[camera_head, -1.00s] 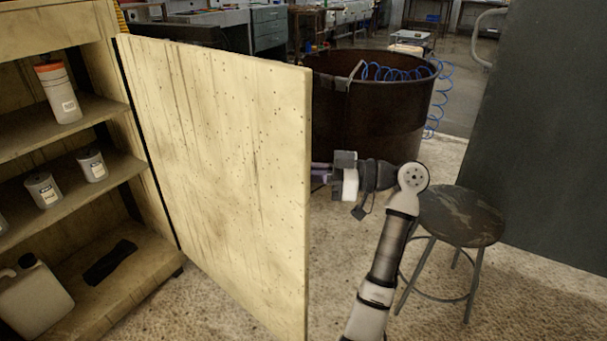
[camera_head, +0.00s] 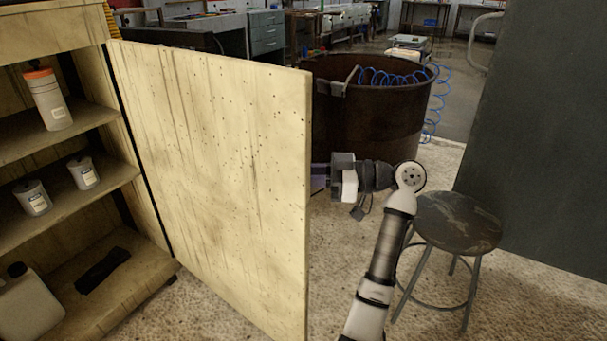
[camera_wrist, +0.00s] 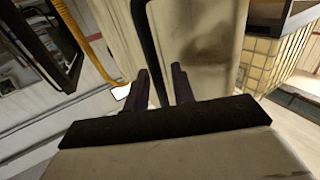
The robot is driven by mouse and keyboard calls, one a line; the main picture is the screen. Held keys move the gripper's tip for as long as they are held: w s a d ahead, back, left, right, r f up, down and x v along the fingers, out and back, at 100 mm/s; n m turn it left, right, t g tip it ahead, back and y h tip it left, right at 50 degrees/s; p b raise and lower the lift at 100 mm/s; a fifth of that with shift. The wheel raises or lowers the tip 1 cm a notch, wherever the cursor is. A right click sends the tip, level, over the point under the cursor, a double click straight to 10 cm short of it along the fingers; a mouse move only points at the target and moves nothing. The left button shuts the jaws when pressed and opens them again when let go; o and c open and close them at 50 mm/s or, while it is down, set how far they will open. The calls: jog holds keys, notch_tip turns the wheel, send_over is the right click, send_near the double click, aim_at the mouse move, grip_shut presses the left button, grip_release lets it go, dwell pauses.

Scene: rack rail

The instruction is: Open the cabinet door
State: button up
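The cabinet door (camera_head: 215,170), a cream, stained panel, stands swung wide open in the head view, its inner face toward the camera. The cabinet (camera_head: 85,225) is on the left with its shelves exposed. My gripper (camera_head: 316,178) is just past the door's free edge, on the outer side, with its tips partly hidden behind the door. In the wrist view my gripper (camera_wrist: 160,80) has two dark fingers apart, facing a pale surface. A dark upright strip runs between them, nearer the left finger; I cannot tell whether it is a handle or a gap.
Shelves hold an orange-lidded container (camera_head: 48,100), small white cans (camera_head: 84,173) and a white jug (camera_head: 28,305). A rusty drum (camera_head: 375,115) stands behind my gripper. A round stool (camera_head: 455,222) is right of my arm. A dark panel (camera_head: 550,140) stands far right.

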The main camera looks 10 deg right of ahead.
jog(key=s+d, duration=0.2)
jog(key=d, duration=1.1)
jog(key=shift+s+d, duration=0.3)
jog(key=shift+s, duration=0.05)
jog(key=shift+r, duration=0.1)
